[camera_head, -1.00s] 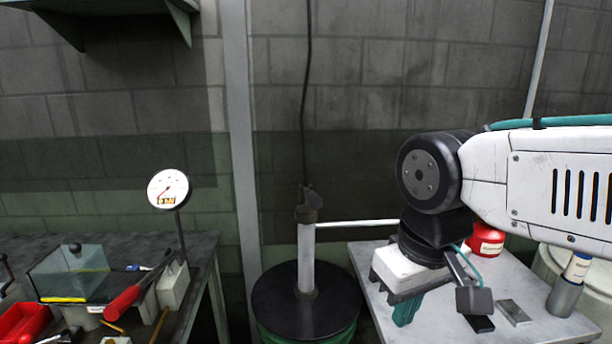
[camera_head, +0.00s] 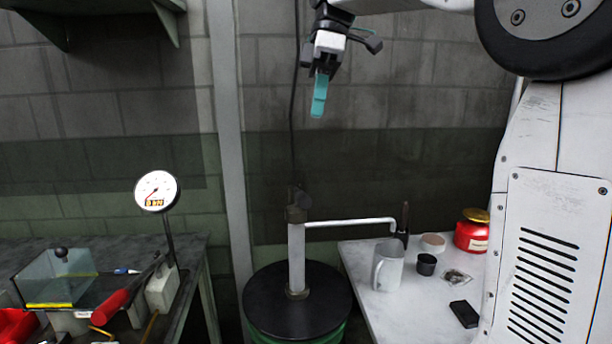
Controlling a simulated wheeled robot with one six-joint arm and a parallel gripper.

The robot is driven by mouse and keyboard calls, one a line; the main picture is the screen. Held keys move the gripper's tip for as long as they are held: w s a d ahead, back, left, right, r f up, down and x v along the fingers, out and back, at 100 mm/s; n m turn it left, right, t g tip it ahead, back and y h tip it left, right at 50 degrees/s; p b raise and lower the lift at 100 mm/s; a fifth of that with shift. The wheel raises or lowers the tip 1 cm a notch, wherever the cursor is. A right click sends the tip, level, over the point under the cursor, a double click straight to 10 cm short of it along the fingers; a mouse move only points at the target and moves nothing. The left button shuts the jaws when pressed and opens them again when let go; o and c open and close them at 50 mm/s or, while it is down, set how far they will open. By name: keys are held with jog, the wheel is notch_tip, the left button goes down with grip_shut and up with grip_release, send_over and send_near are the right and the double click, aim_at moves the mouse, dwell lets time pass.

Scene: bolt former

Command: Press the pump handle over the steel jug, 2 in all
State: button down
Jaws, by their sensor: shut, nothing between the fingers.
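A drum pump (camera_head: 297,255) stands upright on a dark drum with a green side (camera_head: 298,305). Its dark head and handle (camera_head: 296,203) are at the top, and the handle's exact shape is too small to tell. A pale spout (camera_head: 350,223) runs right from the pump and bends down over the steel jug (camera_head: 388,268). My gripper (camera_head: 319,100) has teal fingertips that point down. It is shut and empty, high above the pump head and slightly right in the picture, apart from it.
The pale table (camera_head: 365,310) also holds a black cup (camera_head: 426,265), a dark bottle (camera_head: 402,225), a red tin (camera_head: 472,232) and a dark block (camera_head: 464,314). A dial gauge (camera_head: 157,191) stands on the cluttered left bench. The wall behind the pump is clear.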

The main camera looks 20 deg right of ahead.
aim_at(304, 193)
jog(key=shift+w+r, duration=0.2)
jog(key=shift+w, duration=0.1)
jog(key=x, duration=1.4)
jog(key=shift+s+f, duration=0.1)
jog(key=shift+s, duration=0.05)
